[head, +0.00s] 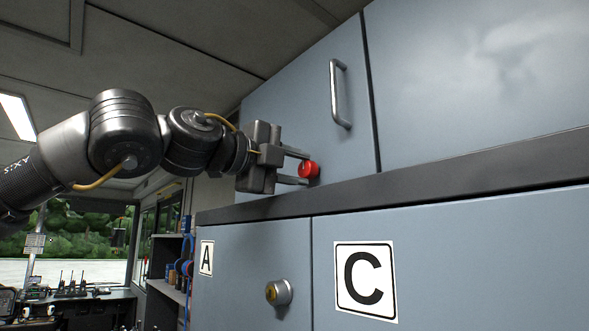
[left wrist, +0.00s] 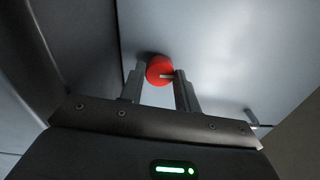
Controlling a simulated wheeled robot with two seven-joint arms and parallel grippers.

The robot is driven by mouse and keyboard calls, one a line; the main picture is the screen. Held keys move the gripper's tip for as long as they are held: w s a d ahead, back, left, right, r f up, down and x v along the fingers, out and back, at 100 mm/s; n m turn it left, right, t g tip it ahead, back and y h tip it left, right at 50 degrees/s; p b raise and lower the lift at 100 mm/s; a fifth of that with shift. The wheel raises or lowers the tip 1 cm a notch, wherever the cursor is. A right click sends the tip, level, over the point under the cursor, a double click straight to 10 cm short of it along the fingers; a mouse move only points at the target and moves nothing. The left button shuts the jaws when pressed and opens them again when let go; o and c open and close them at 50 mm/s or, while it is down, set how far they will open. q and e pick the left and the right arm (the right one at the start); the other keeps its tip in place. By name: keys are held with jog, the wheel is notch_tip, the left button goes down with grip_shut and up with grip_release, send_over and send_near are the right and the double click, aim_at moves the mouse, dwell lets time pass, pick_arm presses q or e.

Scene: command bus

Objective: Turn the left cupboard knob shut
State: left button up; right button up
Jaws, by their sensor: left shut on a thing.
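The red cupboard knob (head: 309,169) sits low on the blue-grey upper left cupboard door (head: 290,110). My left gripper (head: 297,168) reaches it from the left, with one finger above and one below, shut on the knob. In the left wrist view the red knob (left wrist: 160,69) shows between the tips of my left gripper (left wrist: 158,76), with a pale bar mark on its face at the right finger. The right gripper is in neither view.
A vertical metal handle (head: 340,95) stands out from the upper door. A dark ledge (head: 420,184) runs below it. Shelves (head: 170,285) stand at the lower left.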

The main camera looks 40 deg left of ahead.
pick_arm(q)
jog(key=o, duration=1)
jog(key=shift+c, duration=0.2)
jog(key=shift+s+b, duration=0.3)
jog(key=shift+s, duration=0.25)
jog(key=s+b, duration=0.2)
jog(key=s, duration=0.7)
jog(key=shift+s+a, duration=0.35)
jog(key=shift+a, duration=0.1)
